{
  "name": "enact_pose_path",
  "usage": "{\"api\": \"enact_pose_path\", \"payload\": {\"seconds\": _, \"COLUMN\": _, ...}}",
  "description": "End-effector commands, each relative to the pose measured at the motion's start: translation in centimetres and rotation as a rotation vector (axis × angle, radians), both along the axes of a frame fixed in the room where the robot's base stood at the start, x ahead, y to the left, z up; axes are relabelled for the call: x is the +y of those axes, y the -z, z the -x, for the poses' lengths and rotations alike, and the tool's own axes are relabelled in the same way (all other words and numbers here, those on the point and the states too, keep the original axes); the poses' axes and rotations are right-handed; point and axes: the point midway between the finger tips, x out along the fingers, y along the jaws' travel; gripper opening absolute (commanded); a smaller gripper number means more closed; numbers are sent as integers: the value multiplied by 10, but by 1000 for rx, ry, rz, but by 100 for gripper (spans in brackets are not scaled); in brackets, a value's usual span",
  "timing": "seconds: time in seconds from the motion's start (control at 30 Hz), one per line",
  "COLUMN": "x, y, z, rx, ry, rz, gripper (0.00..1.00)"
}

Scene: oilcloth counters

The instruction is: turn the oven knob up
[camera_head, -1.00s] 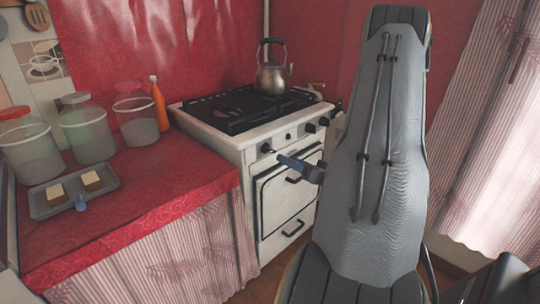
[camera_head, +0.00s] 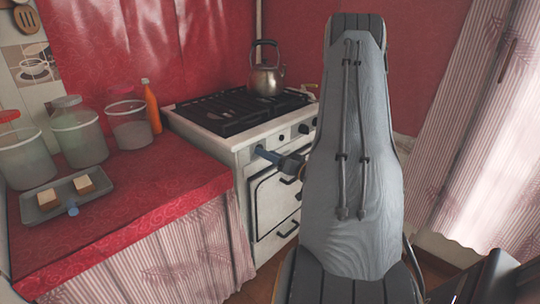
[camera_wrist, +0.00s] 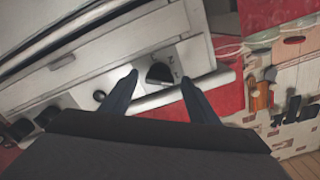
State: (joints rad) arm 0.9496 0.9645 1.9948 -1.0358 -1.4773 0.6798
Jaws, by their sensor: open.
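The white oven (camera_head: 275,205) stands in the middle of the head view with its control panel facing the front. A dark half-round knob (camera_wrist: 159,73) shows on that panel in the wrist view. My gripper (camera_head: 261,152) is open at the left end of the panel. In the wrist view its two blue fingers stand on either side of the knob, with visible gaps; contact is not seen. In the head view the fingers hide this knob. Another knob (camera_head: 304,128) shows further right on the panel.
A kettle (camera_head: 266,72) stands on the black hob grates (camera_head: 230,112). The red counter (camera_head: 150,190) at left holds several jars, an orange bottle (camera_head: 153,108) and a grey tray (camera_head: 48,212) with two small blocks. My arm covers the panel's right part.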

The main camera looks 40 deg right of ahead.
Motion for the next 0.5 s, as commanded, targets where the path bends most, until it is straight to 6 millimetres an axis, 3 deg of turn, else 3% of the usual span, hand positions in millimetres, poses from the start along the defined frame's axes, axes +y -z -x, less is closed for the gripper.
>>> {"api": "enact_pose_path", "payload": {"seconds": 0.03, "x": 0, "y": 0, "z": 0, "rx": 0, "ry": 0, "rz": 0, "gripper": 51}}
{"api": "enact_pose_path", "payload": {"seconds": 0.27, "x": 0, "y": 0, "z": 0, "rx": 0, "ry": 1, "rz": 0, "gripper": 13}}
{"api": "enact_pose_path", "payload": {"seconds": 0.5, "x": -2, "y": 0, "z": 1, "rx": -1, "ry": 2, "rz": 18, "gripper": 14}}
